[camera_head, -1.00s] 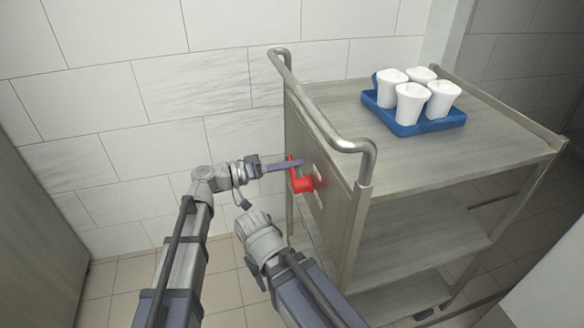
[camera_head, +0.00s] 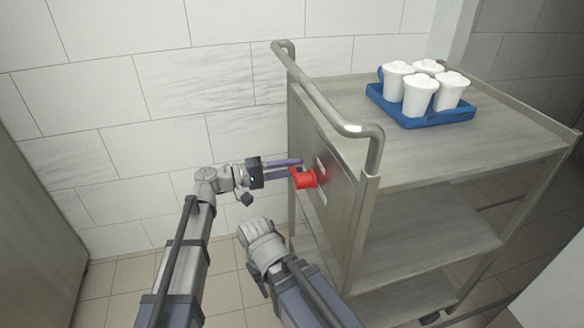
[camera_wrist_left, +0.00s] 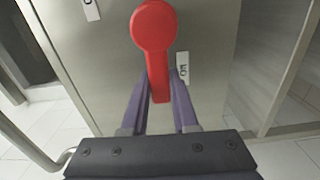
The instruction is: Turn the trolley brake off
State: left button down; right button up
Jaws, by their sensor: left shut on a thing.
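The steel trolley (camera_head: 335,190) stands right of centre with its side panel facing my left arm. A red brake lever (camera_head: 305,179) sticks out of that panel; the left wrist view shows its round hub (camera_wrist_left: 153,27) and its arm (camera_wrist_left: 158,85) pointing down toward my gripper. My left gripper (camera_head: 291,168) is shut on the lever, its purple fingers on both sides of the lever's arm. A white label reading "ON" (camera_wrist_left: 183,67) is just right of the lever; another label (camera_wrist_left: 91,9), partly cut off, is at upper left. My right arm shows below, without visible fingers.
A blue tray (camera_head: 425,122) with several white cups (camera_head: 420,95) stands on the trolley top. The trolley's handle rail (camera_head: 325,98) runs above the panel. A tiled wall (camera_head: 110,130) is behind, and tiled floor shows below.

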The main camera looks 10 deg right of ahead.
pick_arm(q)
jog(key=shift+f+n, duration=0.2)
jog(key=shift+n, duration=0.1)
dwell(0.4)
jog(key=c, duration=0.7)
grip_release()
jog(key=shift+s+a, duration=0.15)
jog(key=shift+a, duration=3.8)
